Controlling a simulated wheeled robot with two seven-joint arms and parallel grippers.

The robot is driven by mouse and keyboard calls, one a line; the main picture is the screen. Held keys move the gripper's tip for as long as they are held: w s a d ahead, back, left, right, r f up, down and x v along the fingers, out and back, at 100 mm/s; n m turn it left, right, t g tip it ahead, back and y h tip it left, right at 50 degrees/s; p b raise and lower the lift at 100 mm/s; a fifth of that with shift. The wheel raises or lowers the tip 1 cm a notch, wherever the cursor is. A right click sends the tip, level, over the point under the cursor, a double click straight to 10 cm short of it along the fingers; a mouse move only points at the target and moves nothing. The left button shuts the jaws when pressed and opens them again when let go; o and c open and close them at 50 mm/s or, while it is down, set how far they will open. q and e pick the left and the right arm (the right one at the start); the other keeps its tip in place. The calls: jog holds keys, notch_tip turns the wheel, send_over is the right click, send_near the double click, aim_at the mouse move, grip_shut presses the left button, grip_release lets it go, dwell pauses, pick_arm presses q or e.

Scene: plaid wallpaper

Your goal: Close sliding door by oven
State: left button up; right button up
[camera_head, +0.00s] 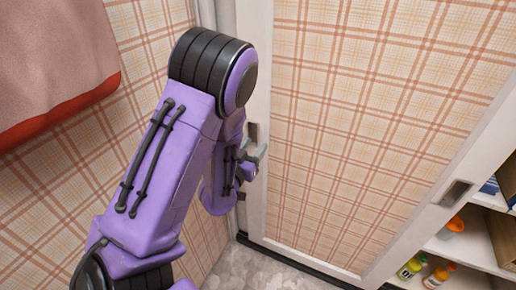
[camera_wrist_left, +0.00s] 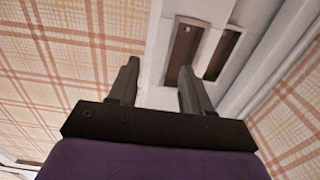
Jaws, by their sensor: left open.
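The sliding door (camera_head: 370,110) is a plaid panel in a white frame. It stands at the left of its opening, with shelves showing past its right edge. It has a dark recessed pull (camera_head: 456,193) on its right stile and another recess (camera_head: 252,132) on its left stile. My left gripper (camera_head: 250,160) is by the left stile, just below that recess. In the left wrist view, the open, empty gripper (camera_wrist_left: 158,85) points at white frame, with a dark recess (camera_wrist_left: 185,52) just ahead of its right finger; contact cannot be told. No oven shows. My right gripper is out of view.
White shelves (camera_head: 465,248) at the right hold several bottles, including an orange one (camera_head: 455,224), and a cardboard box (camera_head: 503,238). A pink cloth with a red edge (camera_head: 55,60) hangs at the left wall. Grey floor (camera_head: 255,272) shows below the door.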

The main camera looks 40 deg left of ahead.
aim_at(261, 137)
pick_arm(q)
jog(key=shift+x, duration=1.9)
jog(key=shift+r, duration=0.1)
grip_shut()
